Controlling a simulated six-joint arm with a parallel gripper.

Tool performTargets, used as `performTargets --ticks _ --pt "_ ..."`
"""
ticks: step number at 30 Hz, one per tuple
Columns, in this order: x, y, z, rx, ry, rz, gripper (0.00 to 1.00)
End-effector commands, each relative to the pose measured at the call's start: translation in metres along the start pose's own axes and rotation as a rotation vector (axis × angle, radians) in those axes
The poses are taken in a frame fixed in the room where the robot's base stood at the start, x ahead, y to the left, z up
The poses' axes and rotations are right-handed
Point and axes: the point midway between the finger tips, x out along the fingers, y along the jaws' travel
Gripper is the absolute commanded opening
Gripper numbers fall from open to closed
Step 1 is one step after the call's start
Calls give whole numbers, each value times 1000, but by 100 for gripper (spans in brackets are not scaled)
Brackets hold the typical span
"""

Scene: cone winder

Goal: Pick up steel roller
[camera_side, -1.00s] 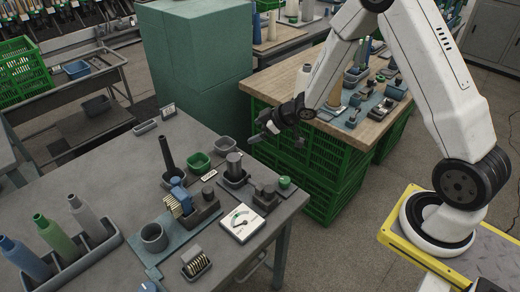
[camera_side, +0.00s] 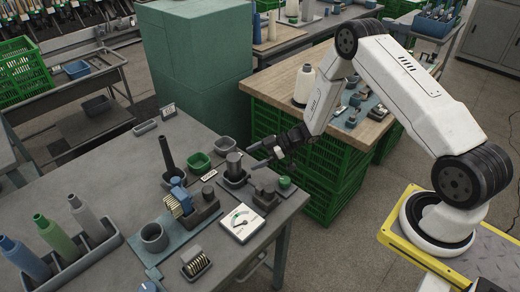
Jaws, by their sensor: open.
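My gripper (camera_side: 256,157) is open and empty, with its fingers pointing left, above the right back edge of the grey table. A dark grey metal cylinder (camera_side: 234,162) stands upright in a small dark holder just left of the fingertips; it looks like the steel roller, but I cannot be sure. A gap shows between the cylinder and the fingers. Another dark block with short round parts (camera_side: 264,193) sits below the gripper in the picture.
A wooden bench (camera_side: 285,88) on green crates stands behind. The table's left back area is mostly clear.

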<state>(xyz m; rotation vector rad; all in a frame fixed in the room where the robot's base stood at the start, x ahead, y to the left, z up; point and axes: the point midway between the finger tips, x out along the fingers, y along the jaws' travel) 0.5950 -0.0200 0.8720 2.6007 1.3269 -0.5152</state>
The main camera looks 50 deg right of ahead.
Motion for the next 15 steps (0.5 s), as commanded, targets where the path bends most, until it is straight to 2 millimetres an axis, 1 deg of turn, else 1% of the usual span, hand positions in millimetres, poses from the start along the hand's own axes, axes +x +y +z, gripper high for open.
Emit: performTargets --ticks 6,15 --pt "18 -1 0 0 -1 -1 100" --pt "24 0 0 0 -1 0 100"
